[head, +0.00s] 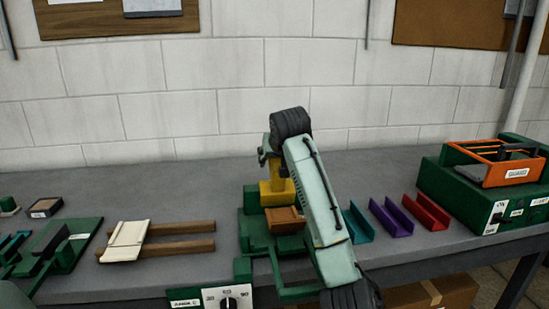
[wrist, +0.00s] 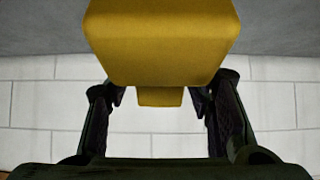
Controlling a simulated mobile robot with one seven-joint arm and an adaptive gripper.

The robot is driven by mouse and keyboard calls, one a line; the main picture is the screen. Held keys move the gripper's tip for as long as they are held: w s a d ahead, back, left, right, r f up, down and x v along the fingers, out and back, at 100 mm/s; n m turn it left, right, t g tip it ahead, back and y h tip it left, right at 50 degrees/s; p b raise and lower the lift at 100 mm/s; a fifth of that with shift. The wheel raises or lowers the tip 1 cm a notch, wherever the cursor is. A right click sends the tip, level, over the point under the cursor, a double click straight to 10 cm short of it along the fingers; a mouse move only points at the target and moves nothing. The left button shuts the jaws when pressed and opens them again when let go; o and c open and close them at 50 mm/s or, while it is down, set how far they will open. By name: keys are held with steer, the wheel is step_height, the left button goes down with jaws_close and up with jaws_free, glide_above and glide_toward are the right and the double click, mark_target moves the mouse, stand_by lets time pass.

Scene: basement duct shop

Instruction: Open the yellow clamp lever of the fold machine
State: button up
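The fold machine (head: 255,238) is a green machine at the middle of the bench, partly hidden by my arm. Its yellow clamp part (head: 278,193) stands upright at the back of it. In the wrist view a large yellow block (wrist: 160,40) fills the top middle, with a narrower yellow tab (wrist: 160,97) below it, probably the lever. My gripper (wrist: 160,103) is open, one dark finger on each side of the tab, with white wall showing in both gaps. In the head view my gripper (head: 266,152) is at the top of the yellow part, mostly hidden by my wrist.
An angle dial (head: 230,303) is at the machine's front. A cream sheet (head: 127,240) on wooden bars lies left. Teal (head: 358,224), purple (head: 391,218) and red (head: 426,211) channels lie right, before a green machine (head: 455,190) with an orange guard (head: 490,172). The wall is close behind.

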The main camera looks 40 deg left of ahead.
steer(key=shift+f, duration=0.1)
steer(key=v, duration=1.2)
stand_by(0.4)
